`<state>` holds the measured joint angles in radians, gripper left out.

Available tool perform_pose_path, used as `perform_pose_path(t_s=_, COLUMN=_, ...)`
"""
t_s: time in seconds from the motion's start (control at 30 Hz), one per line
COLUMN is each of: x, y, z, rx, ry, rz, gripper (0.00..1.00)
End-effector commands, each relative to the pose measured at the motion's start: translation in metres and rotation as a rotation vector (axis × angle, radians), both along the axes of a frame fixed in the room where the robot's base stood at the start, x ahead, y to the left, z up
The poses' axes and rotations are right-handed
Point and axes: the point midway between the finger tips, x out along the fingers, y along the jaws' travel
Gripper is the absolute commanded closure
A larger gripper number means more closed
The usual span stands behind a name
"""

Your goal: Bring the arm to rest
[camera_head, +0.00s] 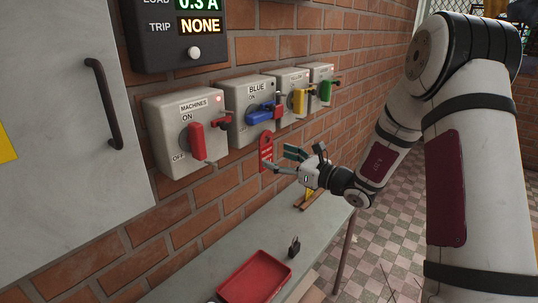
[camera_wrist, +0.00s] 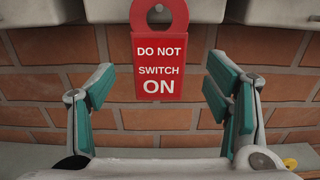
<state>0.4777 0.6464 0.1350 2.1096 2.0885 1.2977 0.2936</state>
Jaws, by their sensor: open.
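My gripper (camera_head: 284,160) is in front of the brick wall, below the row of switch boxes, with its fingers spread and nothing between them. In the wrist view its two green-padded fingers (camera_wrist: 161,95) stand wide apart. A red tag (camera_head: 266,152) reading "DO NOT SWITCH ON" hangs just beyond the fingers, below the BLUE switch box (camera_head: 252,107). In the wrist view the tag (camera_wrist: 160,68) is centred between the fingers and appears apart from them. What the tag hangs from is cut off in the wrist view. My arm reaches in from the right.
Switch boxes labelled MACHINES (camera_head: 186,130) and YELLOW (camera_head: 293,93), and one with a green handle (camera_head: 326,90), line the wall. Below, a grey bench (camera_head: 205,276) holds a red tray (camera_head: 256,278) and a dark padlock (camera_head: 294,247). A grey cabinet door (camera_head: 60,150) stands left.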

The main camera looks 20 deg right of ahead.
Motion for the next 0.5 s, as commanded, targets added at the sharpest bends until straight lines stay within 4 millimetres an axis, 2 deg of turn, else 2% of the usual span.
perform_pose_path(t_s=0.2, x=-0.035, y=-0.026, z=0.000, rx=0.000, ry=0.000, rz=-0.003, gripper=0.28)
perform_pose_path(t_s=0.5, x=-0.055, y=-0.039, z=0.000, rx=0.001, ry=-0.001, rz=0.001, gripper=0.28)
